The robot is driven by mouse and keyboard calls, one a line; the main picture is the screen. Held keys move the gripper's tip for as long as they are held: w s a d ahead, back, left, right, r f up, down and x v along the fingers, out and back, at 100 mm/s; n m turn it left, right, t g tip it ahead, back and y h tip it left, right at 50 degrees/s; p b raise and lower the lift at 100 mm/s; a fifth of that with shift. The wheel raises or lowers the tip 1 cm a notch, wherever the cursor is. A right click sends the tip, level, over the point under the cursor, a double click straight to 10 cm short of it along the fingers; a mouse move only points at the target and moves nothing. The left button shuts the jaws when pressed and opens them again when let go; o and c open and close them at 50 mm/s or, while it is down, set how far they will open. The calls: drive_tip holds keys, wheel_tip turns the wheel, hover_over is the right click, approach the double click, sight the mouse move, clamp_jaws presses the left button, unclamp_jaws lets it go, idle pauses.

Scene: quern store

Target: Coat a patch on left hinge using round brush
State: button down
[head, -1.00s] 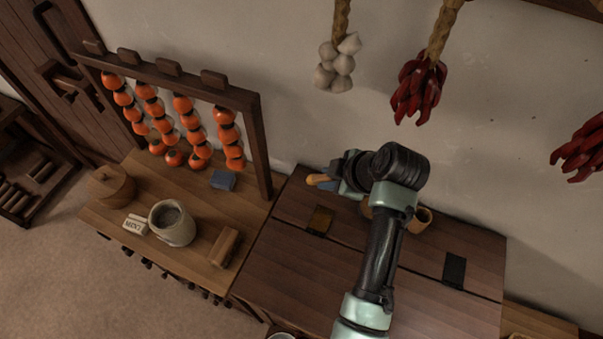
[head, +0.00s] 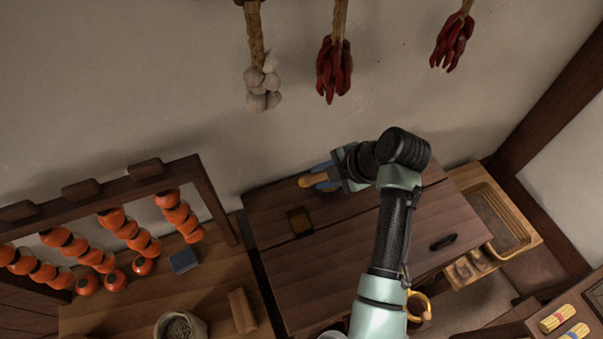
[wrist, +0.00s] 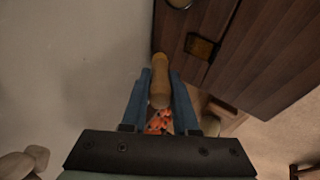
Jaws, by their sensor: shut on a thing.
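My gripper (head: 318,181) is shut on a tan wooden handle, which I take for the round brush (head: 308,181). It is held over the back part of a dark wooden chest (head: 275,200), near the wall. In the wrist view the handle (wrist: 160,82) lies between the two blue fingers; no bristles can be made out.
A frame of orange fruit strings (head: 120,225) stands on the left bench, with a blue block (head: 184,261) and a pot (head: 180,326). Garlic (head: 262,85) and red peppers (head: 333,70) hang above. A dark oval thing (head: 443,242) lies on the chest. A wooden tray (head: 530,235) is at right.

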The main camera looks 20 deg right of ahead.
drive_tip(key=shift+s+d+f+b, duration=0.15)
drive_tip(key=shift+d+f+b, duration=0.2)
drive_tip(key=shift+f, duration=0.15)
drive_tip(key=shift+f+b, duration=1.3)
drive_tip(key=shift+f, duration=0.75)
drive_tip(key=shift+a, duration=0.15)
